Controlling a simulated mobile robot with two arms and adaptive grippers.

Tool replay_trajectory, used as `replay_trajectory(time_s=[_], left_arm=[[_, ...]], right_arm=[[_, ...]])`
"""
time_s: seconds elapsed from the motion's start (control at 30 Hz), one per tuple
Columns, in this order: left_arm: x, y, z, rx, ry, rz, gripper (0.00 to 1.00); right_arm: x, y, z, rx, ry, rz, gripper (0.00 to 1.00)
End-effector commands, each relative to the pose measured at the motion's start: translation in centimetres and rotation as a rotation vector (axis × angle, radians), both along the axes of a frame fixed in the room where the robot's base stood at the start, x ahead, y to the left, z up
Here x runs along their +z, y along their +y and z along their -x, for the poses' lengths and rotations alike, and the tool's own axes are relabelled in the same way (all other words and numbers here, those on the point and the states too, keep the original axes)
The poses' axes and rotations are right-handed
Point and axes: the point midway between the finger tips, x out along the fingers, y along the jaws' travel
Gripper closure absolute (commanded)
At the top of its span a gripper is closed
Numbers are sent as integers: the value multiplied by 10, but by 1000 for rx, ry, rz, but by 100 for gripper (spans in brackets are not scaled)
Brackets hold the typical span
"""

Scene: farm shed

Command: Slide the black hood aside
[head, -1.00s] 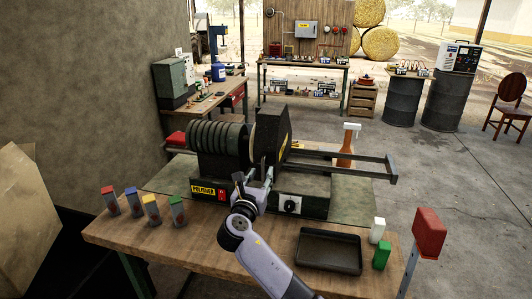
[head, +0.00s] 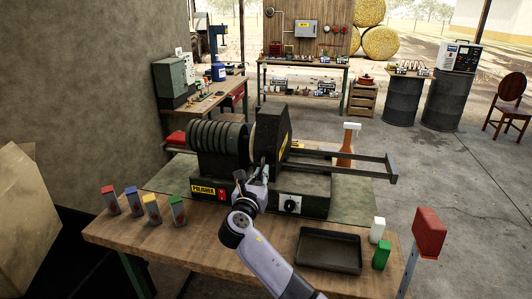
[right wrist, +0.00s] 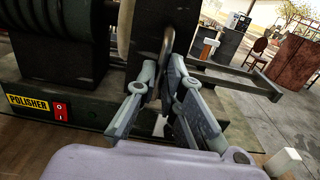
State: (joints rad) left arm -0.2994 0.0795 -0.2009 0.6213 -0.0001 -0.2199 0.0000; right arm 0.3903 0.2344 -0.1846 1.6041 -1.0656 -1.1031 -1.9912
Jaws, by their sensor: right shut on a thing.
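The black hood (head: 270,132) stands upright on the polisher (head: 262,198), to the right of the dark ribbed drum (head: 218,138). Two rails (head: 345,165) run out to the right from beside the hood. My right gripper (head: 261,174) is at the hood's front face, shut on its handle. In the right wrist view the handle (right wrist: 167,42) is a curved metal bar between the fingertips (right wrist: 163,74), with the hood (right wrist: 148,35) close behind. The fingers hide part of the handle. My left gripper is not in view.
Several colour-capped blocks (head: 151,209) stand at the bench's left. A black tray (head: 329,250), white and green blocks (head: 381,255) and a red box on a post (head: 429,233) are at the right.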

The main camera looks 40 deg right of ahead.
Motion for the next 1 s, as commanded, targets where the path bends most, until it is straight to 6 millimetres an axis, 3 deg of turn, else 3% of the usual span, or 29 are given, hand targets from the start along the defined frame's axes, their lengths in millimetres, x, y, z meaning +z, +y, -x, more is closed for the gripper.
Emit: replay_trajectory(time_s=[0.37, 1.0], left_arm=[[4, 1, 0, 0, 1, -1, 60], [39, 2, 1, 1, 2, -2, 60]], right_arm=[[1, -2, 3, 0, 1, 1, 100], [2, -40, 47, -1, 3, 0, 100]])
